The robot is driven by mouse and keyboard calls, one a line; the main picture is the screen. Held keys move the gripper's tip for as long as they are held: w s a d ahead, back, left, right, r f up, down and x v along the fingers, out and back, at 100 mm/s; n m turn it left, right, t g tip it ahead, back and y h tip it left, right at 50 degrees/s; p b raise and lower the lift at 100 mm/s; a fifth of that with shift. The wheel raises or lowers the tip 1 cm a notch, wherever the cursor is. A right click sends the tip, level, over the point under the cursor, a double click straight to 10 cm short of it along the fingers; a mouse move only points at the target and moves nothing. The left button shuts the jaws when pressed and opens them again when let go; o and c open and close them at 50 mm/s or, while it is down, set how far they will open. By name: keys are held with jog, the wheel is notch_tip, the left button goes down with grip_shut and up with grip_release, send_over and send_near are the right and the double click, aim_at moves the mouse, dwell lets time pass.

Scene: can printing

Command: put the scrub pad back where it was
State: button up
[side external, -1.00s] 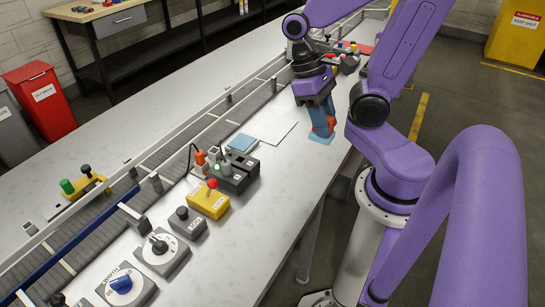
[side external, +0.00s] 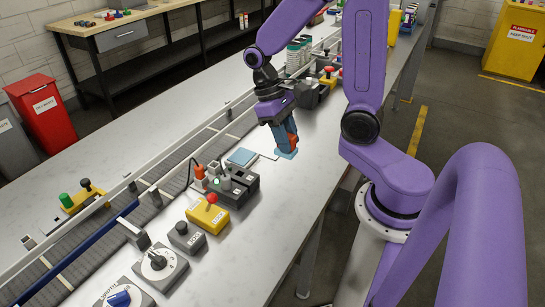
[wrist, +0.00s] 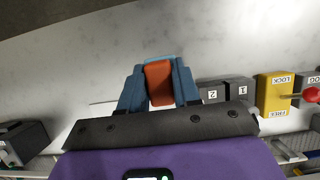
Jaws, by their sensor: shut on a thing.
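The scrub pad (side external: 293,142) has an orange-red grip block and a light blue underside. My gripper (side external: 286,142) is shut on it, with blue fingers on both sides of the orange block. In the wrist view the orange block of the scrub pad (wrist: 159,82) sits between the fingertips (wrist: 158,88), with a light blue edge beyond. The pad is upright, low over the white table; I cannot tell whether it touches. A flat light blue square (side external: 242,157) lies on the table to its left. A pale sheet (side external: 267,153) lies between them, partly hidden by my gripper.
The conveyor (side external: 150,207) runs along the left. The table's right edge is close to my gripper.

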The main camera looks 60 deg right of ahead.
jog(key=w+f, duration=0.1)
jog(key=f, duration=0.1)
jog(key=w+f, duration=0.1)
jog(key=w, duration=0.1)
jog(key=w+f, duration=0.1)
jog(key=f, duration=0.1)
jog(key=shift+w+d+f, duration=0.2)
jog(key=shift+d+f, duration=0.05)
jog(key=shift+f, duration=1.4)
jog(key=shift+f, duration=0.15)
jog(key=o, duration=1)
jog(key=v, duration=1.2)
jog(key=s+a+n+t, duration=0.1)
jog(key=s+a+n, duration=0.2)
jog(key=s, duration=0.3)
jog(key=s+a+n+t, duration=0.2)
jog(key=s+a+n, duration=0.1)
jog(key=s+n, duration=0.2)
jog(key=s+a+r+n+t, duration=0.1)
jog(key=s+n, duration=0.3)
jog(key=s, duration=0.5)
jog(key=shift+s+a+n+t, duration=0.1)
jog(key=shift+a+n+t, duration=0.2)
jog(key=shift+a, duration=0.6)
